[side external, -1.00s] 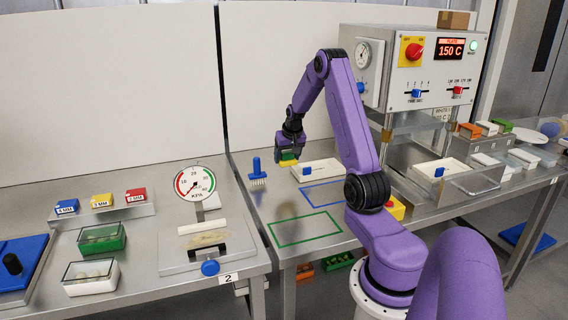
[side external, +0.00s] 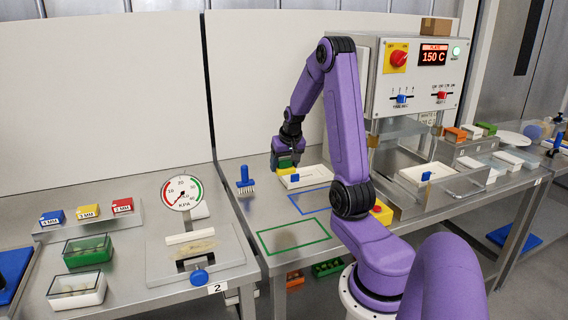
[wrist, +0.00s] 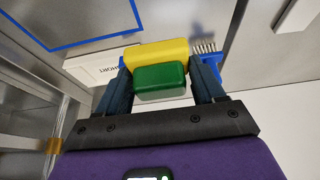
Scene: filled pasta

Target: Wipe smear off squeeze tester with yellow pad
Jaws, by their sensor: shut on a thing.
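My gripper (side external: 286,160) is shut on a pad with a yellow layer and a green layer. In the wrist view the yellow pad (wrist: 155,52) sits between the fingers of my gripper (wrist: 158,75), its green part (wrist: 160,78) nearer the camera. In the side view the pad (side external: 285,171) hangs beside a white tray on the middle bench. The squeeze tester (side external: 160,262) stands on the left bench, with a round kPa dial (side external: 182,193), a pale bar and a blue knob (side external: 200,276). A yellowish-brown smear (side external: 196,248) shows on its plate below the bar.
A blue brush (side external: 245,178) stands left of my gripper. The white tray (side external: 312,182) with a blue handle is close on its right. Green (side external: 293,236) and blue outlines mark bare bench. Lidded boxes (side external: 76,290) sit left of the tester.

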